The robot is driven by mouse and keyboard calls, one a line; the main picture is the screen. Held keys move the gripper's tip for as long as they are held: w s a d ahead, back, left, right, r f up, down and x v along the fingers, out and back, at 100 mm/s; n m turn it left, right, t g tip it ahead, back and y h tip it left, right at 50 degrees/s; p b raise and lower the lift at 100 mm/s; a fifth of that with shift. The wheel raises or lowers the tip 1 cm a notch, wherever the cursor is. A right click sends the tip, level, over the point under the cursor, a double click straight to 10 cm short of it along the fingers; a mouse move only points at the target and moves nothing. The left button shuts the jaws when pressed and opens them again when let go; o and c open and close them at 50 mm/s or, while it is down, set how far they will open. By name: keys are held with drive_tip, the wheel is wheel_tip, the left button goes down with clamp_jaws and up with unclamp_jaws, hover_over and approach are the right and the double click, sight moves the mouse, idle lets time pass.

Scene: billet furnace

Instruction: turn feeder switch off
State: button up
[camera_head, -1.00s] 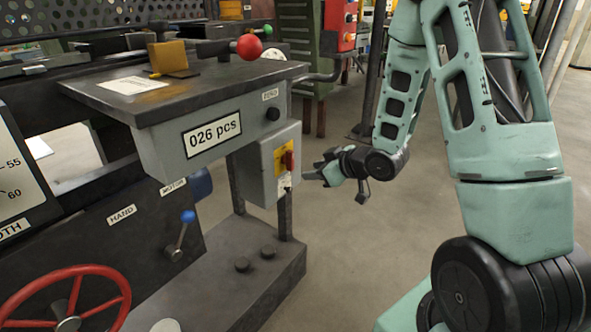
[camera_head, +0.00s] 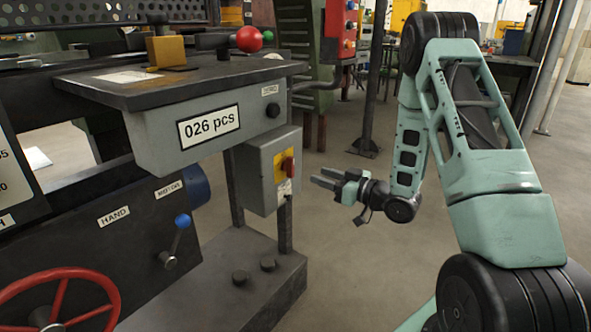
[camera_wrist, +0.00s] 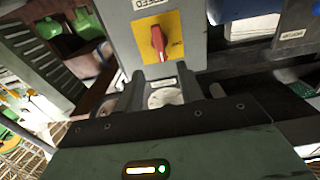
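The feeder switch (camera_head: 287,165) is a red rotary handle on a yellow plate, on the side of a small grey box (camera_head: 258,175) under the machine's table. In the wrist view the red handle (camera_wrist: 157,42) stands roughly upright on its yellow plate, above and beyond the fingers. My gripper (camera_head: 326,178) is to the right of the box and slightly lower than the switch, with its fingers pointing left. It is apart from the switch. In the wrist view my gripper (camera_wrist: 163,93) has its two fingers spread with nothing held between them.
The grey panel marked "026 pcs" (camera_head: 209,127) carries a black knob (camera_head: 273,110). A red-ball lever (camera_head: 249,40) rises above the table. A blue-knob lever (camera_head: 182,221) and red handwheel (camera_head: 62,305) are at lower left. Open floor (camera_head: 370,270) lies below my gripper.

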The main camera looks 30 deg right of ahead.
sight(293, 167)
drive_tip(key=b+x, duration=0.1)
drive_tip(key=x, duration=0.9)
drive_tip(key=shift+s, duration=0.1)
clamp_jaws()
